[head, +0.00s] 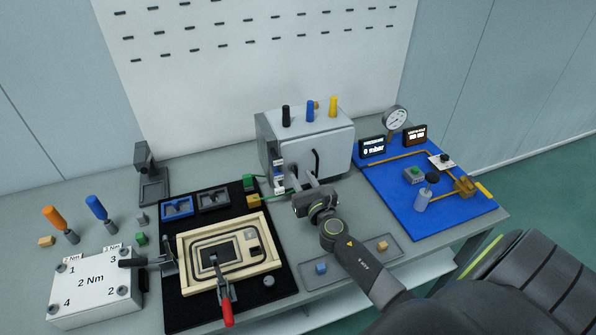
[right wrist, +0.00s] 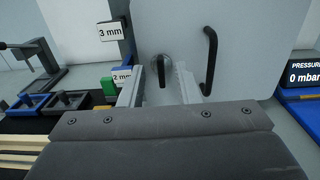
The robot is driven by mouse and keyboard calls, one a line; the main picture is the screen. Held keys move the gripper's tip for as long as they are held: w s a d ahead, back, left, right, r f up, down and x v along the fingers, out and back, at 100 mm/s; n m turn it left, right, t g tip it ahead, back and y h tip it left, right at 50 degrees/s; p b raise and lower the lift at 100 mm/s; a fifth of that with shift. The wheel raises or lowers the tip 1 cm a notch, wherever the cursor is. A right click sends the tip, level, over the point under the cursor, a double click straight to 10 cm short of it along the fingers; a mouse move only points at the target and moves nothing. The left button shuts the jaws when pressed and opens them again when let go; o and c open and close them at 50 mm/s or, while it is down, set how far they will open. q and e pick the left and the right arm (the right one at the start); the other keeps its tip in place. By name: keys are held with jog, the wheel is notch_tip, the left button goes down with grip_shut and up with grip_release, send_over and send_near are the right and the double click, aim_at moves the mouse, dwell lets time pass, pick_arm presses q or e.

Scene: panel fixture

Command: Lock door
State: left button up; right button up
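The grey box (head: 325,130) stands at the back middle of the table, with its door (right wrist: 235,50) facing me and looking closed. The door has a black bar handle (right wrist: 209,62). Left of it is a round lock knob with a dark upright lever (right wrist: 161,70). My right gripper (head: 305,181) is in front of the door. In the right wrist view my right gripper (right wrist: 160,90) is open, with one finger on each side of the lever and small gaps visible. I cannot tell whether the fingertips touch the door. My left gripper is not in view.
Black, blue and yellow screwdriver handles (head: 310,108) stand on the box. A blue panel (head: 400,195) with a gauge and displays is at right. A wooden frame fixture (head: 185,250) and a white torque block (head: 95,290) are at left. A grey tray (head: 340,263) lies in front.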

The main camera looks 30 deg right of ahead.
aim_at(297, 170)
jog(key=shift+x, duration=1.95)
grip_shut()
